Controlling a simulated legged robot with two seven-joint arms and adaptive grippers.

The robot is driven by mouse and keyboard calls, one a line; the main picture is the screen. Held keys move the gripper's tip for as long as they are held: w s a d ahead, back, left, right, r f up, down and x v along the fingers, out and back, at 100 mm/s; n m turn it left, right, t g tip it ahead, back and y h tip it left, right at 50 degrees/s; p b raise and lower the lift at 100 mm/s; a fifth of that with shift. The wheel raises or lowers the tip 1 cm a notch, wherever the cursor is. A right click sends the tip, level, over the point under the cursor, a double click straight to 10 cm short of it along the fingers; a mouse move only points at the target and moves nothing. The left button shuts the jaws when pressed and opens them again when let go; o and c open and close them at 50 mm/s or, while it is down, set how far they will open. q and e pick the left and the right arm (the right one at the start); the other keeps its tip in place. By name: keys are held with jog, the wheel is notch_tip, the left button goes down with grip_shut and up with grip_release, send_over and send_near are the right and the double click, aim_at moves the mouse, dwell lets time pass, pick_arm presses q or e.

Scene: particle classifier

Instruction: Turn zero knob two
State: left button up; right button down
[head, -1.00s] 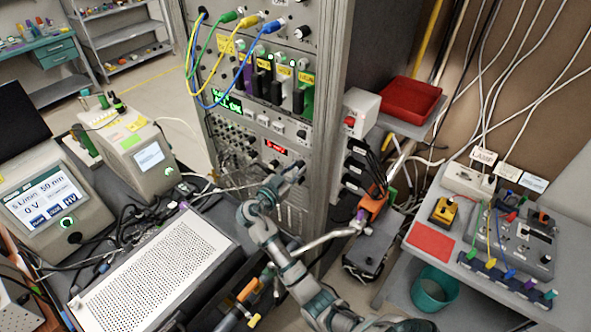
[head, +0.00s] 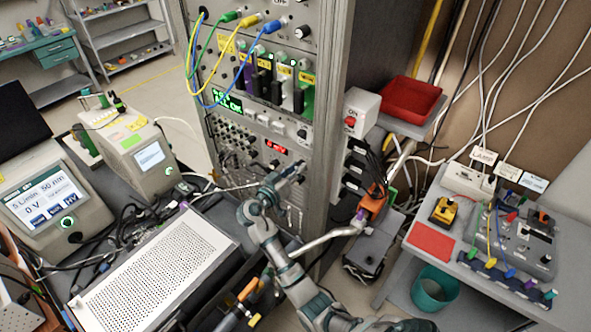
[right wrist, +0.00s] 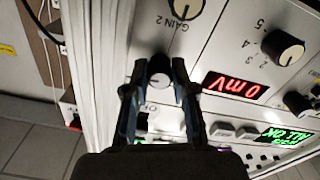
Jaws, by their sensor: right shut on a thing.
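The small dark round knob (right wrist: 159,71) with a pale pointer line sits on the white rack panel, between the red 0 mV display (right wrist: 237,86) and the rack's side edge. A "GAIN 2" knob (right wrist: 187,8) is beside it; no zero label is readable. My right gripper (right wrist: 160,76) is shut on the small knob, one finger on each side. In the head view the right gripper (head: 297,170) reaches the rack front (head: 311,143) below and right of the red display (head: 276,147), hiding the knob. My left gripper is not in view.
Green, yellow and blue cables (head: 204,62) hang across the upper rack. A perforated white box (head: 150,275) stands left of my right arm.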

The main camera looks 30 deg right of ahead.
jog(key=shift+r, duration=0.2)
jog(key=c, duration=1.3)
grip_release()
jog(key=shift+c, duration=0.2)
jog(key=shift+o, duration=0.6)
jog(key=shift+w+d+f, duration=0.1)
jog(key=shift+w+f, duration=0.1)
jog(key=v, duration=1.2)
jog(key=shift+w+f, duration=0.1)
